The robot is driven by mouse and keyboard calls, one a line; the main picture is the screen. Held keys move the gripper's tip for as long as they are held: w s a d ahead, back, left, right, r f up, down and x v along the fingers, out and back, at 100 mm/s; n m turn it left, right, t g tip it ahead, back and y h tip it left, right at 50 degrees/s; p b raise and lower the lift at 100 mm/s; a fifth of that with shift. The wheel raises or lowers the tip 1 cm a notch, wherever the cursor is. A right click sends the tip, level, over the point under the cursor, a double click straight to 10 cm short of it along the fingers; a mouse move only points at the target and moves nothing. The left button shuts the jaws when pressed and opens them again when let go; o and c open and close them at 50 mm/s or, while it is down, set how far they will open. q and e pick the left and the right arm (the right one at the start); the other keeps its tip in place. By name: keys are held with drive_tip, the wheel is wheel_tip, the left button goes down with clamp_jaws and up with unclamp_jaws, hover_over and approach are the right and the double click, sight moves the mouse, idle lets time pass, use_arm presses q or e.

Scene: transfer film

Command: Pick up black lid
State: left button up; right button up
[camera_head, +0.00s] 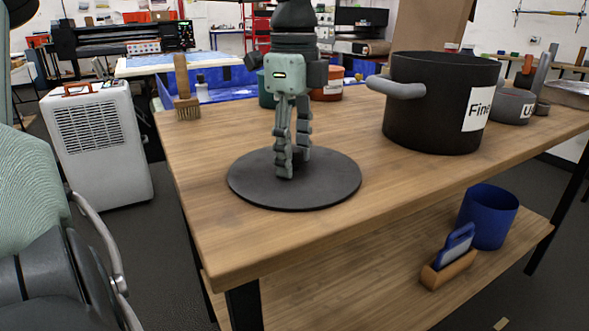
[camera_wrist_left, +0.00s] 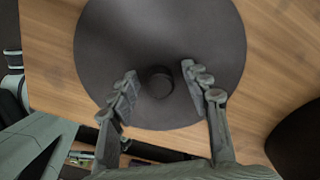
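The black lid (camera_head: 327,184) is a flat round disc lying on the wooden table near its front left. In the left wrist view the lid (camera_wrist_left: 210,40) fills the upper middle, with a round dark knob (camera_wrist_left: 159,82) at its centre. My left gripper (camera_head: 287,176) points down over the lid in the head view. In the wrist view its fingers (camera_wrist_left: 158,84) are spread on either side of the knob, with gaps showing, so it is open. The head view hides most of the knob behind the fingers. My right gripper is in neither view.
A large black pot (camera_head: 415,130) with a white label stands to the right on the table (camera_head: 240,245). A brush (camera_head: 183,85) and a blue tray (camera_head: 228,76) are at the back left. A blue cup (camera_head: 490,218) stands on the lower shelf.

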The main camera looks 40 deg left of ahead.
use_arm(q)
drive_tip(key=c, duration=0.9)
